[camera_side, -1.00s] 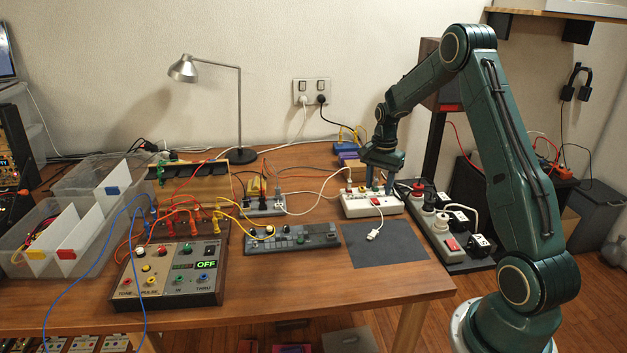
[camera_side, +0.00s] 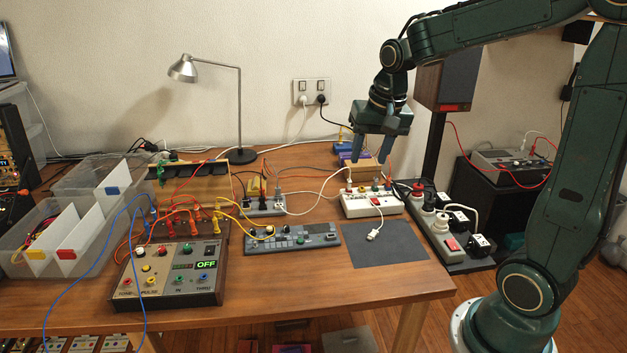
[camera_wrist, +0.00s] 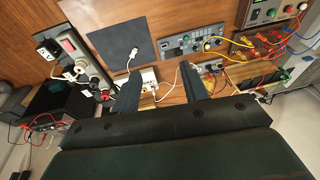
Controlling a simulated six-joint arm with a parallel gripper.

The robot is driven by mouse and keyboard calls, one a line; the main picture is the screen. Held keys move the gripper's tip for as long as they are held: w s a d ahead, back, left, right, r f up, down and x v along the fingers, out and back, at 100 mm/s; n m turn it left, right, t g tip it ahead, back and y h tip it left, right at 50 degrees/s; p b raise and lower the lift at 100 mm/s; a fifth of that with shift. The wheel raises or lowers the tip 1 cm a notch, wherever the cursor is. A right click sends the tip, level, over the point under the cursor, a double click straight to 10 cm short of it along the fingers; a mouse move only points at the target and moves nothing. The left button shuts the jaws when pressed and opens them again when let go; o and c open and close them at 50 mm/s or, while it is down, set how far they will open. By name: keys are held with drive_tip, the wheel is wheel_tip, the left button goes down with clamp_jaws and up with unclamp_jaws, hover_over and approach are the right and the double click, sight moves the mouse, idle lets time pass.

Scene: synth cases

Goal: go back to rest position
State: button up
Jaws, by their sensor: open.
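My gripper (camera_side: 371,147) hangs in the air above the white power strip (camera_side: 371,205), fingers pointing down and apart, with nothing between them. In the wrist view my gripper's two dark fingers (camera_wrist: 162,88) are spread, and the white strip (camera_wrist: 148,78) shows between and beyond them. The strip lies on the wooden table (camera_side: 300,287) with several plugs in its top. A white cable with a loose white plug (camera_side: 373,235) runs from it onto the dark mat (camera_side: 395,246).
A speaker (camera_side: 446,82) on a stand rises behind my arm. A grey keypad device (camera_side: 292,239), a control box (camera_side: 172,276), clear bins (camera_side: 60,240) and a lamp (camera_side: 240,110) fill the left. Air above the table's middle is free.

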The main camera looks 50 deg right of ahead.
drive_tip(key=s+a+r+n+t, duration=0.2)
drive_tip(key=s+a+n, duration=0.6)
drive_tip(key=s, duration=0.8)
drive_tip(key=shift+a+r+n+t+y, duration=0.4)
drive_tip(key=shift+a+t, duration=0.1)
drive_tip(key=shift+a, duration=1.35)
drive_tip(key=shift+c, duration=0.4)
